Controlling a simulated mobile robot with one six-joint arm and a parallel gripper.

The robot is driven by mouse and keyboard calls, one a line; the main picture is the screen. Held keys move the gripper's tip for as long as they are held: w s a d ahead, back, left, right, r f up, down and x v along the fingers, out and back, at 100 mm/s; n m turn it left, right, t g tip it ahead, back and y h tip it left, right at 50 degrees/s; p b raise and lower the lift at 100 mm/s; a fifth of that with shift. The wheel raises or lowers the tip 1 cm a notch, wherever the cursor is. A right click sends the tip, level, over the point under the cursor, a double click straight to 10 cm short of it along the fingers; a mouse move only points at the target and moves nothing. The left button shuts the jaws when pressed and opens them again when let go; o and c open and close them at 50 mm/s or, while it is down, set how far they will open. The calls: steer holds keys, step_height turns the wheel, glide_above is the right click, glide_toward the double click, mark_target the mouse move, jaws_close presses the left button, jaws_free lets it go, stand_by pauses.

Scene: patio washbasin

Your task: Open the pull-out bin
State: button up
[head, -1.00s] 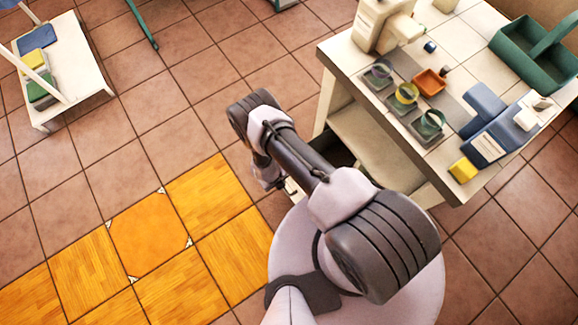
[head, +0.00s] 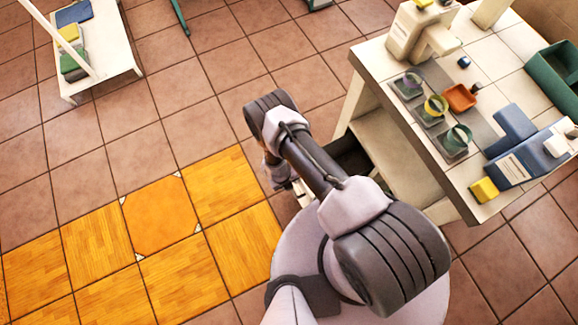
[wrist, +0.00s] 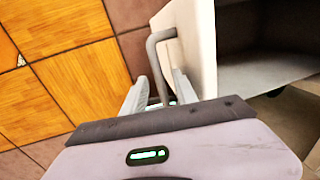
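In the wrist view, a grey bar handle (wrist: 155,65) stands off a pale front panel (wrist: 200,45). My gripper (wrist: 160,88) has its two fingers apart, one on each side of the bar; some space shows beside the bar, and I see no firm clamp on it. In the head view my gripper (head: 299,190) is low at the left side of the washbasin unit, mostly hidden by my arm. A dark bin interior (head: 352,158) shows under the counter's left edge, partly behind my arm. The handle is not clear there.
The washbasin counter (head: 405,150) carries cups, an orange dish (head: 460,97), a blue caddy (head: 525,160) and a yellow block (head: 484,190). A white side table (head: 105,55) stands at upper left. The tiled floor left of the unit is clear, with wooden tiles (head: 160,215).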

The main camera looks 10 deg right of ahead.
steer(key=s+a+r+p, duration=0.1)
steer(key=a+r+p, duration=0.2)
steer(key=r+p, duration=0.6)
step_height(320, 180, up, 8)
steer(key=shift+r+p, duration=0.1)
steer(key=shift+p, duration=0.3)
